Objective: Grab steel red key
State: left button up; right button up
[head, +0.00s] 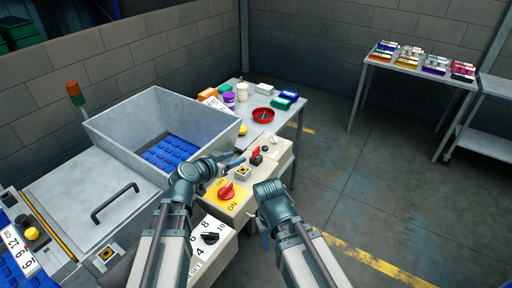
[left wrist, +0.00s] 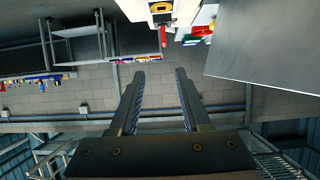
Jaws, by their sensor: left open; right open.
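A small red key-like piece (head: 256,153) stands on the grey-white control box, beside a black knob. A red piece (left wrist: 162,36) also shows in the left wrist view, below the white box and beyond my fingertips. My left gripper (head: 235,161) is open and empty, just left of the red piece in the head view; its two fingers (left wrist: 160,74) are apart in the left wrist view. My right gripper (head: 264,234) is at the lower middle, near the box's front edge; its fingers are small and partly hidden by the wrist.
A red switch (head: 227,190) on a yellow plate sits on the box. A red dish (head: 263,115) with small dark items stands on the table behind, among colored packs. A grey open bin (head: 108,125) is at left. Open floor (head: 350,180) lies at right.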

pick_arm(q)
jog(key=b, duration=0.4)
send_near(255, 150)
jog(key=w+d, duration=0.2)
jog(key=w, duration=0.1)
jog(key=shift+w+d+f, duration=0.25)
jog(key=shift+w+f, duration=0.05)
jog(key=shift+f, duration=0.3)
jog(key=w+f+b, duration=0.1)
jog(key=w+d+f+b, duration=0.1)
jog(key=shift+w+d+f, duration=0.1)
jog(key=shift+w+d, duration=0.05)
jog(key=shift+w, duration=0.15)
jog(key=shift+w+d+b, duration=0.3)
jog(key=shift+w, duration=0.05)
grip_shut()
